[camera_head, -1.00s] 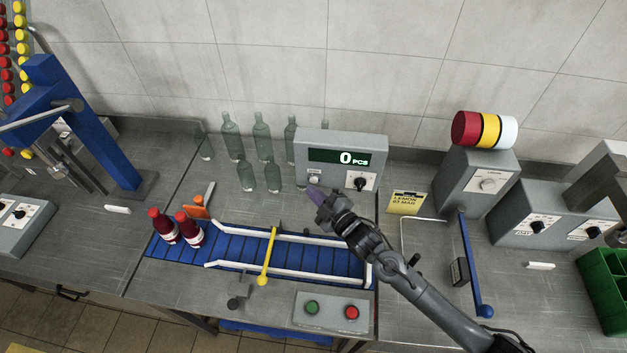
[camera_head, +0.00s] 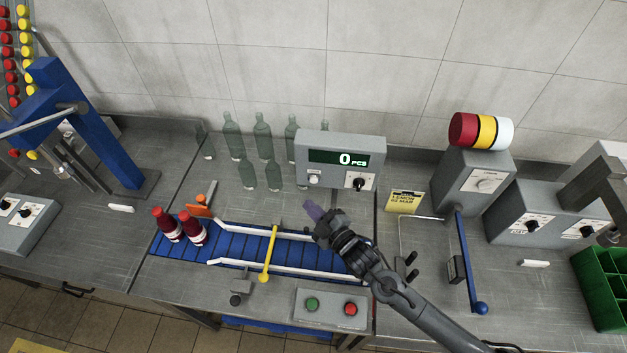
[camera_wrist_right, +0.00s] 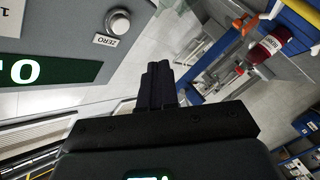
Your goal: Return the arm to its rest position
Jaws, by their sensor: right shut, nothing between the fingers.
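My right arm comes in from the lower right of the head view. Its gripper (camera_head: 312,212) is over the rear part of the blue conveyor, in front of the grey counter box (camera_head: 340,162) that reads 0 PCS. The gripper is shut with nothing in it; its closed fingers also show in the right wrist view (camera_wrist_right: 160,85). The counter box fills the left of that view, with its ZERO knob (camera_wrist_right: 118,21). My left gripper is not in view.
Two red bottles (camera_head: 166,224) stand at the left end of the blue conveyor (camera_head: 232,247), with a yellow bar (camera_head: 268,254) across it. Clear bottles (camera_head: 263,137) stand behind. A blue lever (camera_head: 467,262) and green crate (camera_head: 590,290) are at the right.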

